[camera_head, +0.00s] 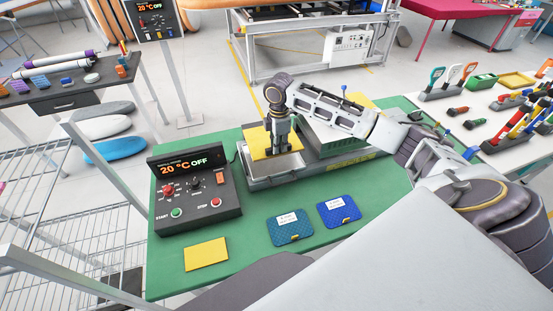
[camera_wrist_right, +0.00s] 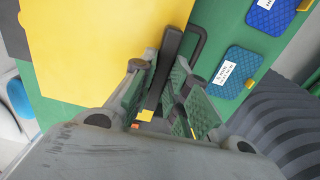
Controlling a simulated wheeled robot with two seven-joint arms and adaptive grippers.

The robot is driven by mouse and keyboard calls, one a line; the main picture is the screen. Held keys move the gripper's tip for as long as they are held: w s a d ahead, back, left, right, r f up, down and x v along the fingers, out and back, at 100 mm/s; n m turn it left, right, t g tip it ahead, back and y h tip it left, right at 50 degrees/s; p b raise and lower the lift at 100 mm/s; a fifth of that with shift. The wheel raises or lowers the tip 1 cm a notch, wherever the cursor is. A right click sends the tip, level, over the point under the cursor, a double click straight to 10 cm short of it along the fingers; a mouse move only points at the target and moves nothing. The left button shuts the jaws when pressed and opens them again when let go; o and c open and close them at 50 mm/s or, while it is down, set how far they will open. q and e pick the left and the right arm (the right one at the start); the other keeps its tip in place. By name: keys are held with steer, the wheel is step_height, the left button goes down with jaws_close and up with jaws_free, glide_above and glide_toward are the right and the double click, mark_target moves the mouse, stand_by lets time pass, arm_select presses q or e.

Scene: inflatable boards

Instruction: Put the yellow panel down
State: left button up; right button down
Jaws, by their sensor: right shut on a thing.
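My right gripper (camera_head: 284,150) points down over the metal tray of the machine on the green table. It is shut on the yellow panel (camera_head: 257,145), which shows to the left of the fingers. In the right wrist view the yellow panel (camera_wrist_right: 95,45) fills the upper left, and a dark handle-like bar (camera_wrist_right: 166,68) lies between the fingers. Whether the panel touches the metal tray (camera_head: 262,178) cannot be told. A smaller yellow piece (camera_head: 206,254) lies flat at the table's front left. My left gripper is not in view.
A control box (camera_head: 195,197) reading 20 °C OFF stands left of the metal tray. Two blue textured pieces (camera_head: 290,226) (camera_head: 338,210) with white labels lie in front. Green table (camera_head: 375,183) is bare to their right. A wire rack (camera_head: 60,215) stands at left.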

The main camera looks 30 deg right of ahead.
step_height(320, 180, down, 4)
steer(key=shift+r, duration=0.25)
steer(key=shift+f+p, duration=0.3)
steer(key=shift+f, duration=0.4)
steer(key=shift+f, duration=1.85)
steer(key=c, duration=1.4)
jaws_free()
steer(key=shift+r, duration=0.1)
